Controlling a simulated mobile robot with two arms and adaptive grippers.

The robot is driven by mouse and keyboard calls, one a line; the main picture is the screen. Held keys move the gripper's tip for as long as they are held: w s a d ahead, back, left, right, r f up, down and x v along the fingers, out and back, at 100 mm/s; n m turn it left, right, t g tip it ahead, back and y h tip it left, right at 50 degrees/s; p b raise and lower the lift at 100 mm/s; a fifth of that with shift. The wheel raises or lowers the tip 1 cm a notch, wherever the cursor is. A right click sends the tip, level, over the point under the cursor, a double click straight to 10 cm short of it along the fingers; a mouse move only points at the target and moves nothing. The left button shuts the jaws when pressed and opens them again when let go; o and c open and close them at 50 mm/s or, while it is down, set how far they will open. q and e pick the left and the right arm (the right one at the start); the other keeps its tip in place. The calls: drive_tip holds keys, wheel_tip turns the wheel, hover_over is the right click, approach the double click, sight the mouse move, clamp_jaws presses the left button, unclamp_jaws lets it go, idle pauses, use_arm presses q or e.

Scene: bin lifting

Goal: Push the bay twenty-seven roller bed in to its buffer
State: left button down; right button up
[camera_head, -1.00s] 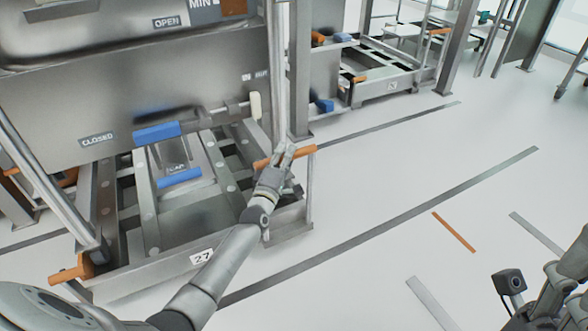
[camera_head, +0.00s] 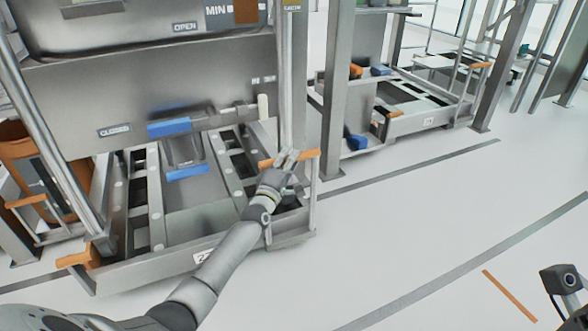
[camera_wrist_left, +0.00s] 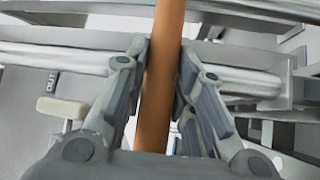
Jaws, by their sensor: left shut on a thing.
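The bay twenty-seven roller bed (camera_head: 130,272) is a low grey steel frame with rollers, under a large steel hopper. Its number plate (camera_head: 200,257) is partly covered by my left arm. Orange handles stand at its front corners, one at the left (camera_head: 78,258) and one at the right (camera_head: 308,154). My left gripper (camera_head: 286,160) is shut on the right handle. In the left wrist view, the orange bar (camera_wrist_left: 160,80) runs between the fingers. My right gripper's fingers are out of view; only its wrist camera (camera_head: 565,280) shows at the lower right. The buffer cannot be made out.
A steel post (camera_head: 334,100) stands close right of the bed. Another bay's roller bed (camera_head: 425,122) is farther right. Clear floor (camera_head: 410,220) with dark lines lies to the right.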

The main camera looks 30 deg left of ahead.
use_arm(q)
drive_tip(key=shift+w+d+f+h, duration=0.15)
drive_tip(key=shift+d+f+h, duration=0.1)
drive_tip(key=shift+f+h, duration=0.2)
drive_tip(key=shift+d+r, duration=0.15)
drive_tip(key=shift+r, duration=0.1)
drive_tip(key=c, duration=1.5)
unclamp_jaws()
drive_tip(key=shift+d+r, duration=0.1)
drive_tip(key=shift+o, duration=1.1)
drive_tip(key=shift+d, duration=0.15)
drive_tip(key=shift+o, duration=0.4)
drive_tip(key=shift+w, duration=0.1)
drive_tip(key=shift+a, duration=0.3)
drive_tip(key=s+d+f, duration=0.1)
drive_tip(key=s, duration=1.1)
drive_tip(key=shift+d+f, duration=0.2)
drive_tip(key=shift+f, duration=0.1)
